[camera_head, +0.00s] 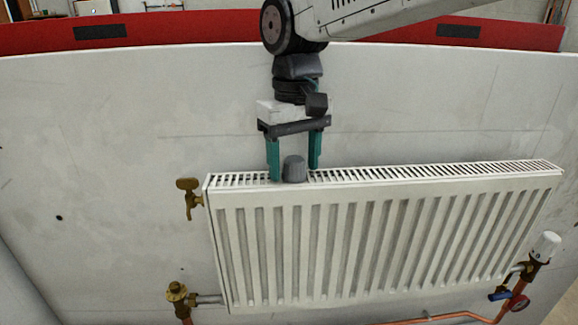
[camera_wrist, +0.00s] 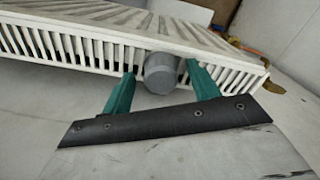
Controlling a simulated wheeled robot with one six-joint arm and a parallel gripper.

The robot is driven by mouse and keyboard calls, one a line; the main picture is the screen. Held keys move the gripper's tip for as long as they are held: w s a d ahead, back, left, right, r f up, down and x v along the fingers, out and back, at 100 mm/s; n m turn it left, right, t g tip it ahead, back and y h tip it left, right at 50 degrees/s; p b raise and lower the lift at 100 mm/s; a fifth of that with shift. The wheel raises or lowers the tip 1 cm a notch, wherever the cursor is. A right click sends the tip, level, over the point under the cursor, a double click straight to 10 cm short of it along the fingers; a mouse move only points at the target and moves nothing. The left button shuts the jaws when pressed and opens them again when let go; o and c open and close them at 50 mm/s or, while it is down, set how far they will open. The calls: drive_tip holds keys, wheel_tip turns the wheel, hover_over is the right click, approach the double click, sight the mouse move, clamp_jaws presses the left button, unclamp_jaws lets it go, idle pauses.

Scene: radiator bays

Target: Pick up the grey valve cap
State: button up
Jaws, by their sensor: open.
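The grey valve cap (camera_head: 294,169) stands upright on the top grille of the white radiator (camera_head: 380,240), near its left end. In the wrist view the cap (camera_wrist: 160,73) shows between the two green fingers. My gripper (camera_head: 294,174) points down over the radiator top. Its fingers are open, one on each side of the cap, with a visible gap on both sides in the head view. The wrist view also shows my gripper (camera_wrist: 161,77) with the fingers reaching to the cap's level. I cannot tell whether either finger touches it.
A brass key-like valve (camera_head: 189,190) sits at the radiator's upper left. Another brass valve (camera_head: 178,292) is at lower left. A white thermostatic head (camera_head: 546,245) and copper pipe (camera_head: 450,317) are at lower right. The pale wall (camera_head: 120,130) stands close behind. The grille right of the cap is clear.

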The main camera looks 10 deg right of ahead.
drive_tip(key=shift+a, duration=0.1)
drive_tip(key=c, duration=1.1)
